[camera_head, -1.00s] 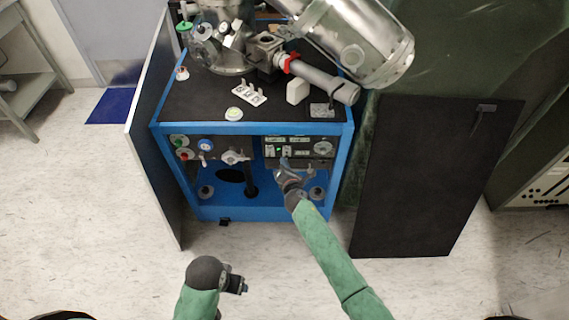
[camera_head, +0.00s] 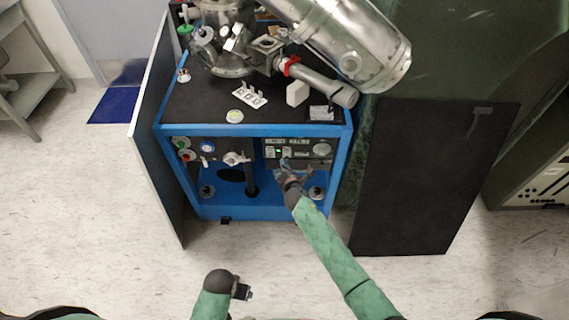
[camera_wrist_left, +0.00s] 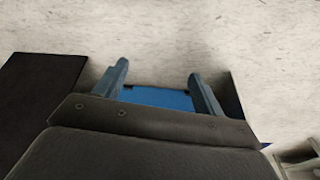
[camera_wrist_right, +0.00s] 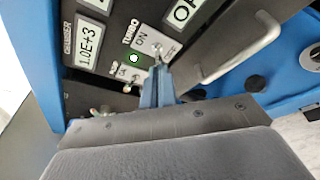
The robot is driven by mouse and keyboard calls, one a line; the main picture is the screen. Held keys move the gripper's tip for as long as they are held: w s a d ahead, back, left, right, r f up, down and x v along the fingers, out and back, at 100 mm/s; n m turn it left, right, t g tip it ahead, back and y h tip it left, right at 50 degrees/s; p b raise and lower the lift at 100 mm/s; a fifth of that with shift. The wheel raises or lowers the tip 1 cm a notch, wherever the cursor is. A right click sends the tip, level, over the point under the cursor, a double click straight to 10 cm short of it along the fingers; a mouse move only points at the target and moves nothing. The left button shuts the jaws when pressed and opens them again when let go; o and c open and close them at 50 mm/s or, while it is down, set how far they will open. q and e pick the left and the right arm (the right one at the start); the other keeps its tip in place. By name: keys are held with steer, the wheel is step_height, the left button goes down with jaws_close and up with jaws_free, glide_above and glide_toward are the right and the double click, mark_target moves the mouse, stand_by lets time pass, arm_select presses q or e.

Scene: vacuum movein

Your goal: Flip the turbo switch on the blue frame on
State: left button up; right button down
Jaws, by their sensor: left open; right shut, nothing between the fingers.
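The blue frame (camera_head: 270,129) stands ahead, with a dark control panel (camera_head: 312,147) in its upper right front opening. In the right wrist view the turbo switch (camera_wrist_right: 157,48) is a small metal toggle on a white plate marked TURBO, with ON and OFF labels. I cannot tell which way its lever points. My right gripper (camera_wrist_right: 160,72) is shut and empty, its fingertips right at the toggle; contact is unclear. In the head view it is in front of the panel (camera_head: 286,168). My left gripper (camera_head: 245,291) hangs low over the floor, open and empty (camera_wrist_left: 157,72).
A green light (camera_wrist_right: 134,58) glows beside the switch. A metal handle bar (camera_wrist_right: 235,50) lies right of it in that view. Other small toggles (camera_wrist_right: 130,86) sit close by. A black panel (camera_head: 425,180) leans at the right, and an open side panel (camera_head: 157,140) flanks the left.

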steer(key=p, duration=0.2)
steer(key=shift+r+g+p, duration=0.25)
steer(key=shift+g+p, duration=0.1)
steer(key=shift+g, duration=0.05)
steer(key=shift+p, duration=0.7)
arm_select(q)
steer(key=s+a+f, duration=0.1)
steer(key=f, duration=0.6)
steer(key=s+a+f, duration=0.1)
steer(key=s+f, duration=0.1)
steer(key=f, duration=0.5)
steer(key=shift+s+a+f, duration=0.15)
steer(key=shift+a+f, duration=0.1)
steer(key=shift+f, duration=0.15)
arm_select(e)
steer(key=shift+r, duration=0.1)
arm_select(q)
steer(key=shift+r+p, duration=0.75)
steer(key=shift+r, duration=0.05)
arm_select(e)
steer(key=shift+r, duration=0.75)
arm_select(q)
steer(key=shift+f, duration=0.15)
